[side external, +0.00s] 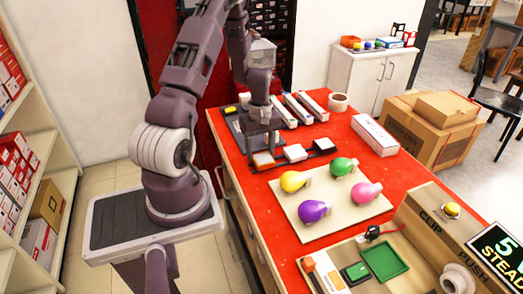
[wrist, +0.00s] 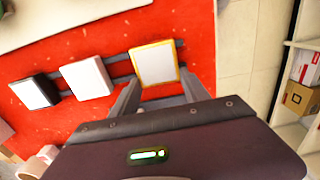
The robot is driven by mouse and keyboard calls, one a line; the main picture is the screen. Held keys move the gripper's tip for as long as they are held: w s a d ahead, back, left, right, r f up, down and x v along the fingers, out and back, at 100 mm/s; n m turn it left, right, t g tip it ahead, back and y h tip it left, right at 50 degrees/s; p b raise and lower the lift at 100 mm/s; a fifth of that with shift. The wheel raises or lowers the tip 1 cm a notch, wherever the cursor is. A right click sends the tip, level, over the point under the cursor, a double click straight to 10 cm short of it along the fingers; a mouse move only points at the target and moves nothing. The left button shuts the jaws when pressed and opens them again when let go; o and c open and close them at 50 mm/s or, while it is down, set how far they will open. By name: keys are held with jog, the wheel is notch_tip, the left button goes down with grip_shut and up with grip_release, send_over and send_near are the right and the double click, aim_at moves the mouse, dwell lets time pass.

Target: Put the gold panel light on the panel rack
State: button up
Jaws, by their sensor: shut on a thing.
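The gold panel light (wrist: 154,63), a white square with a gold frame, is between the fingers of my gripper (wrist: 160,90) in the wrist view. In the side view the gold panel light (side external: 263,160) shows under my gripper (side external: 263,147), which points down and is shut on it. It is at or just over the left end of the dark two-railed panel rack (side external: 279,158); I cannot tell if it touches the rails. A white-framed panel light (wrist: 86,77) and a black-framed one (wrist: 35,92) sit on the rack (wrist: 122,69) beside it.
A beige board (side external: 311,231) with several coloured bulbs lies in front of the rack. Long light boxes (side external: 300,108) and a tape roll (side external: 338,102) stand behind it. A white box (side external: 375,135) lies at the right.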

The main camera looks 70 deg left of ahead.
aim_at(261, 154)
jog(key=shift+f, duration=0.15)
jog(key=o, duration=1.4)
notch_tip(261, 154, up, 12)
jog(key=w+d+r+m+t, duration=0.1)
jog(key=d+r+m+t, duration=0.1)
jog(key=d+r+m, duration=0.75)
jog(key=s+d+r+m+t, duration=0.1)
jog(key=s+d+r+m, duration=0.3)
jog(key=d, duration=0.5)
jog(key=s+d+r+m+t, duration=0.2)
jog(key=s+d+r+m, duration=0.2)
jog(key=s+d, duration=0.4)
jog(key=shift+s+d+t, duration=0.2)
jog(key=shift+d+t, duration=0.1)
jog(key=shift+d, duration=0.05)
